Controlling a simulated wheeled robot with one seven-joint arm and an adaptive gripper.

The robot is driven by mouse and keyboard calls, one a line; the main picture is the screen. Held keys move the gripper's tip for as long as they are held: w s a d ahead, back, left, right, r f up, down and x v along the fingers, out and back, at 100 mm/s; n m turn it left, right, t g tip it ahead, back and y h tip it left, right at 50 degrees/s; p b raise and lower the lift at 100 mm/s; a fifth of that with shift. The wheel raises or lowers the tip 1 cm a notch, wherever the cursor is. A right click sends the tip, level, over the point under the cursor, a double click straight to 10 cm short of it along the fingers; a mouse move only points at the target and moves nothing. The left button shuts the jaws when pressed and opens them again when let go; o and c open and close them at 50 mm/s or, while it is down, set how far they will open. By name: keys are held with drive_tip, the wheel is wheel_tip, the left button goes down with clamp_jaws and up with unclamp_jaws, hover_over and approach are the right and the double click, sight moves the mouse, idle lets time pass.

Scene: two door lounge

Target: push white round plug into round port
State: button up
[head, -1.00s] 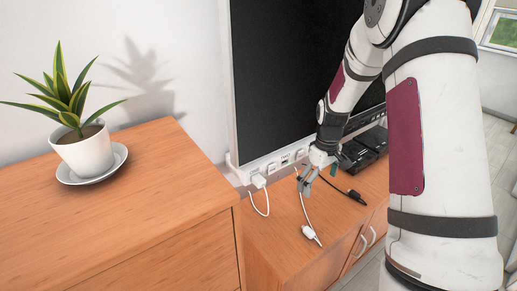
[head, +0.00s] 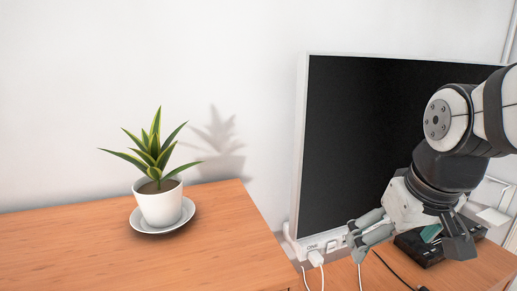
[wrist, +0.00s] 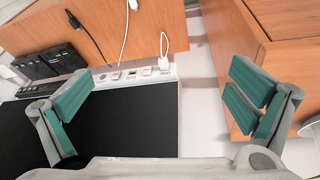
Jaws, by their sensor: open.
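A loose white plug (wrist: 133,4) is partly cut off at the top edge of the wrist view, on its white cable; its round shape cannot be made out. The port strip (wrist: 140,72) runs along the screen's lower edge; it also shows in the head view (head: 313,247). A small dark opening (wrist: 103,77) on it may be the round port. Another white plug (wrist: 165,62) sits in the strip; it also shows in the head view (head: 316,258). My gripper (head: 410,245) is open and empty before the screen; its teal-padded fingers (wrist: 165,97) are wide apart in the wrist view.
A black screen (head: 385,150) stands on a lower wooden cabinet (head: 345,272). Black boxes (wrist: 45,65) and a black cable lie beside it. A higher wooden cabinet (head: 80,245) on the left bears a potted plant (head: 160,203) on a saucer.

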drive_tip(key=s+a+r+m+t, duration=0.1)
drive_tip(key=s+a+r, duration=0.1)
drive_tip(key=s, duration=0.7)
drive_tip(key=shift+a+t, duration=0.3)
drive_tip(key=shift+a, duration=0.1)
drive_tip(key=shift+s, duration=0.1)
